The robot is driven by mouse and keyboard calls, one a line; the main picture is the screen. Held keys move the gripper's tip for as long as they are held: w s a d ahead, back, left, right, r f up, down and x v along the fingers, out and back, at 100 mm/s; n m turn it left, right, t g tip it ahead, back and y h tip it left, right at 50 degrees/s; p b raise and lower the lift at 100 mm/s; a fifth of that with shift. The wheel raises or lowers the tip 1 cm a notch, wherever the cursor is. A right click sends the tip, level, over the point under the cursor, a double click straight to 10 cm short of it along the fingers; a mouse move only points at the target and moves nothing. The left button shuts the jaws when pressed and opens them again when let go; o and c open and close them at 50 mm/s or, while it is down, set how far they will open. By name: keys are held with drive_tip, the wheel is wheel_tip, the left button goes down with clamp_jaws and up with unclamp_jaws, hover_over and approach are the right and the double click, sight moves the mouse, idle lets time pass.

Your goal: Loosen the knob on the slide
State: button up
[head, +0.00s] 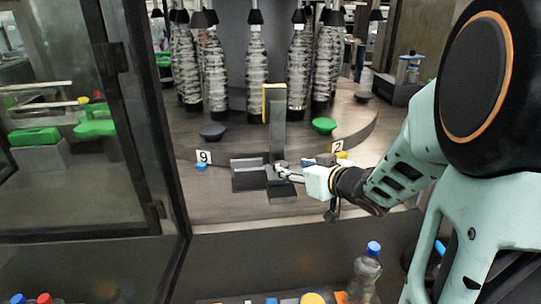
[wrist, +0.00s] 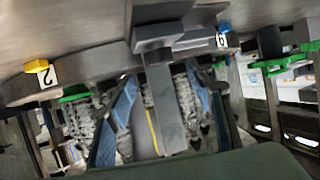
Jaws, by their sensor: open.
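The slide (head: 249,181) is a dark grey block on the table front, with an upright grey plate (head: 278,125) edged in yellow. In the wrist view, upside down, the plate (wrist: 166,110) hangs from the slide's block (wrist: 158,36). My gripper (head: 281,171) reaches in from the right, its fingertips close to the foot of the plate. In the wrist view my gripper (wrist: 163,78) is open, its two blue-padded fingers on either side of the plate. I cannot make out the knob; it may be hidden by the gripper or the slide. Contact cannot be told.
Several clear bottles (head: 256,75) hang behind the slide. Number cards 9 (head: 204,157) and 2 (head: 337,146) flank it. A green disc (head: 324,125) and a dark disc (head: 212,131) stand on the table. A dark door frame (head: 140,125) is at left. A blue-capped bottle (head: 365,272) stands in front.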

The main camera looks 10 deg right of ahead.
sight(282, 165)
drive_tip(key=x, duration=0.6)
drive_tip(key=shift+w+a+b, duration=0.1)
drive_tip(key=shift+b, duration=0.25)
drive_tip(key=c, duration=1.2)
drive_tip(key=shift+o, duration=0.2)
